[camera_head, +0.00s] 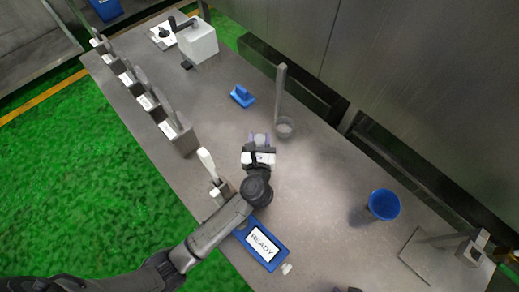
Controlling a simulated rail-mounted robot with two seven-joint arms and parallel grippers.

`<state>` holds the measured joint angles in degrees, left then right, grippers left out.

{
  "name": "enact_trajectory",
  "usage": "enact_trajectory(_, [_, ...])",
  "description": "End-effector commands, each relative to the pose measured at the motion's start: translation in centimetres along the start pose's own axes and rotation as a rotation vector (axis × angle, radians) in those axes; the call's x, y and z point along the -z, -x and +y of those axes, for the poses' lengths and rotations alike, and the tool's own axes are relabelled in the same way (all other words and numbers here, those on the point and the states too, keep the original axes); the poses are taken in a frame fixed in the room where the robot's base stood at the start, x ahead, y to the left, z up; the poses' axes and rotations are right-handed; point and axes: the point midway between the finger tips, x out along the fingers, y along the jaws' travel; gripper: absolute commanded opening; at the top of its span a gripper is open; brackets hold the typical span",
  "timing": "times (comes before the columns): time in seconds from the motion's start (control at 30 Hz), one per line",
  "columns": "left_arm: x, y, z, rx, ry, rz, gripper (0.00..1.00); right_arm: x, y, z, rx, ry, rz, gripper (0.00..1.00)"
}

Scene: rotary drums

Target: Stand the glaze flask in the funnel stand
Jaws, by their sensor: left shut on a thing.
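My left gripper (260,138) is over the middle of the grey bench, shut on a small pale, rounded thing that I take to be the glaze flask (259,139). The fingers hide most of it, and I cannot tell whether it touches the bench. A grey stand with a flat base plate (422,262), an arm and a square holder (474,247) is at the lower right, well apart from the gripper. It looks like the funnel stand. My right gripper does not show.
A grey cup (285,127) with a tall handle is just right of my gripper. A blue block (242,96) lies beyond. A blue bucket (383,205) stands between gripper and stand. A READY display (263,245) is near the front edge. Several grey holders (178,134) line the left edge.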

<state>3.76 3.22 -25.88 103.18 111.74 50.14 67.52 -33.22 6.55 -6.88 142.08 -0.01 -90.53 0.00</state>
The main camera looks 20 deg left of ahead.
Motion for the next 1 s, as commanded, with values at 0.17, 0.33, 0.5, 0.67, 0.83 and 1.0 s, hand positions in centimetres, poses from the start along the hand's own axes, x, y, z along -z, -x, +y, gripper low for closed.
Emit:
enact_trajectory(0.17, [0.0, 0.0, 0.0, 0.0, 0.0, 0.0, 0.1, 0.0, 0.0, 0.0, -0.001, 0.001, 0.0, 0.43])
enact_trajectory(0.33, [0.0, 0.0, 0.0, 0.0, 0.001, -0.001, 0.0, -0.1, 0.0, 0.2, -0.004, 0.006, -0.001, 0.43])
enact_trajectory(0.5, [-0.1, 0.0, 0.0, 0.0, 0.001, -0.001, 0.0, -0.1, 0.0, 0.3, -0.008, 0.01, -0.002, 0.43])
enact_trajectory(0.67, [-1.1, 0.1, -0.1, 0.001, 0.002, 0.0, 0.0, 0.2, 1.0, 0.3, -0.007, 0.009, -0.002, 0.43])
enact_trajectory(0.83, [-3.6, 0.2, -0.3, 0.004, 0.001, 0.0, 0.0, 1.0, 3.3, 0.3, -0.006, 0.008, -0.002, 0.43])
enact_trajectory(1.0, [-5.9, 0.9, -1.2, 0.008, 0.004, 0.002, 0.0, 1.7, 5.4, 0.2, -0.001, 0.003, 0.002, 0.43])
